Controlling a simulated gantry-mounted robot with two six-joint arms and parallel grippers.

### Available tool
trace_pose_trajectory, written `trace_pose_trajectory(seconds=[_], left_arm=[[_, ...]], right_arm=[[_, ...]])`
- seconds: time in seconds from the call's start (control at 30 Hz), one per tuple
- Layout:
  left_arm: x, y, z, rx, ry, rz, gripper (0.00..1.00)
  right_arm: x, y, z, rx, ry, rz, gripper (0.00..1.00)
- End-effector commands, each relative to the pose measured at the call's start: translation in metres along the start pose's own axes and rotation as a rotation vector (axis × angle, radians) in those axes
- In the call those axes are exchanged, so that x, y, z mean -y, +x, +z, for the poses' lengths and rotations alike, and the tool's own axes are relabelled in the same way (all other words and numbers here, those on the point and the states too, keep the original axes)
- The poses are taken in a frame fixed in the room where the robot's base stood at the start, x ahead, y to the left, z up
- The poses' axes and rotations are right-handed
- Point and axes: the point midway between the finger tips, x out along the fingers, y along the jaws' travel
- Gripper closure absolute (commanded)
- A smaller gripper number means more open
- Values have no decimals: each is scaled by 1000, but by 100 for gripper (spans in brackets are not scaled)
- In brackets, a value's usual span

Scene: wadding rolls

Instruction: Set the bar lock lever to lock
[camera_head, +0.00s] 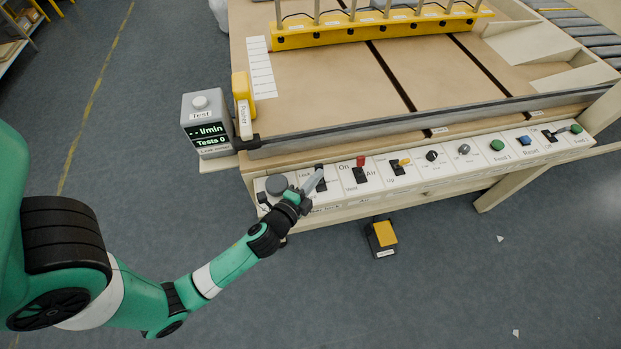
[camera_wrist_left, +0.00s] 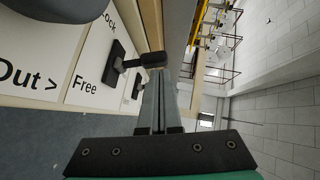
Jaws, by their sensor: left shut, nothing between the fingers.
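The bar lock lever (camera_head: 321,185) sits on a black plate on the white control panel at the front of the bench, between a "Lock" label and a "Free" label. In the left wrist view, the lever (camera_wrist_left: 146,62) sticks out from its plate with a dark knob at its end. My left gripper (camera_head: 317,181) is shut and empty, its fingers beside the lever in the head view. In the left wrist view, the fingertips (camera_wrist_left: 160,83) are right by the knob; I cannot tell whether they touch. The lever's exact setting is partly hidden. My right gripper is not in view.
A grey round knob (camera_head: 276,184) stands left of the lever on the panel. A red-handled Air lever (camera_head: 361,167) stands to its right, with more levers and buttons beyond. A yellow pedal (camera_head: 383,235) is on the floor.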

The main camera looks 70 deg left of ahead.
Motion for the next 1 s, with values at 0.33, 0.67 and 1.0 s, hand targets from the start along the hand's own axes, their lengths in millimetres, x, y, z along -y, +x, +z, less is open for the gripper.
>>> trace_pose_trajectory(seconds=[0.33,0.67,1.0], left_arm=[[1,1,1,-1,3,-2,100],[0,1,1,-1,3,-2,100],[3,-12,-11,-3,4,-3,100]], right_arm=[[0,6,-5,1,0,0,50],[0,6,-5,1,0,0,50],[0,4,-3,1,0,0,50]])
